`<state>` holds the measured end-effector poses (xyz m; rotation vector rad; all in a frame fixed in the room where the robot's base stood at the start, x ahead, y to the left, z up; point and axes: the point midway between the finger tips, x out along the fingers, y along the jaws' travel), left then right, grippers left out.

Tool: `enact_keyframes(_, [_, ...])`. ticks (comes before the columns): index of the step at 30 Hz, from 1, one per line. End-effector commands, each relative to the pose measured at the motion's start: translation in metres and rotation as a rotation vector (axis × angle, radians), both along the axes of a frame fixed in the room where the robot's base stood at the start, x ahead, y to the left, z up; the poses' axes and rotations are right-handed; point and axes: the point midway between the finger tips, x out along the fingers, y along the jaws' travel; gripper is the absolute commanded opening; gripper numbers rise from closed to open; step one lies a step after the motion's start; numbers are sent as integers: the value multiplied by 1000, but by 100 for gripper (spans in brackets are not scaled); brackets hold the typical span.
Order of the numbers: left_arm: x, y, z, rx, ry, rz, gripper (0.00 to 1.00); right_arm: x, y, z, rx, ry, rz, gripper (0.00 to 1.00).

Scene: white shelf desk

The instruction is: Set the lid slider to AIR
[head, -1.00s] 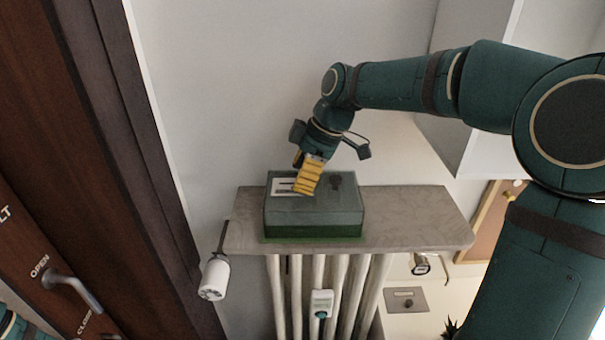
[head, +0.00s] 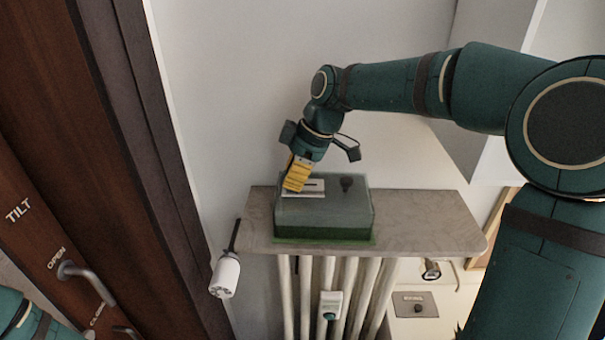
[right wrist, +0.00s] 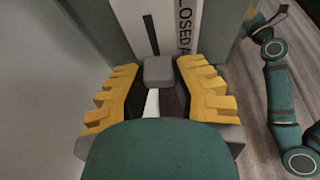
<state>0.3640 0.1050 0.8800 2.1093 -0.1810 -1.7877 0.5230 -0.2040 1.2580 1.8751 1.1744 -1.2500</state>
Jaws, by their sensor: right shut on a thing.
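The grey-green box (head: 325,213) sits on the stone shelf. Its lid bears a white label (head: 312,188) with a dark slot. My right gripper (head: 295,183), with yellow fingers, is at the label's left end. In the right wrist view its fingers (right wrist: 158,95) are shut on the grey slider knob (right wrist: 158,69). The slot (right wrist: 151,34) runs on beyond the knob, and the label (right wrist: 186,22) beside it reads part of "CLOSED" and then an "A"; the rest is hidden by a finger. My left gripper is out of view.
The stone shelf (head: 430,212) is bare to the right of the box. A white cylinder (head: 225,275) hangs at the shelf's left end, and radiator pipes (head: 345,275) stand below.

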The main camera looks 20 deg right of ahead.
Motion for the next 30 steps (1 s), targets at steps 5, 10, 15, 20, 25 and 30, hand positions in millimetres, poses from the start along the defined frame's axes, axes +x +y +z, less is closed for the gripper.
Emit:
enact_keyframes(5, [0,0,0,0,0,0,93,-1,0,-2,0,5,2,43])
enact_keyframes(10, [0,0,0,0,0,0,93,-1,0,-1,1,4,2,60])
enact_keyframes(15, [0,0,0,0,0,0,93,-1,0,-1,0,2,1,60])
enact_keyframes(20, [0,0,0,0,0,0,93,-1,-4,9,0,-1,0,60])
enact_keyframes(25, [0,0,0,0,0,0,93,-6,-14,37,0,-2,-1,60])
enact_keyframes(30, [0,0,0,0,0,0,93,-12,-27,69,0,-2,-1,60])
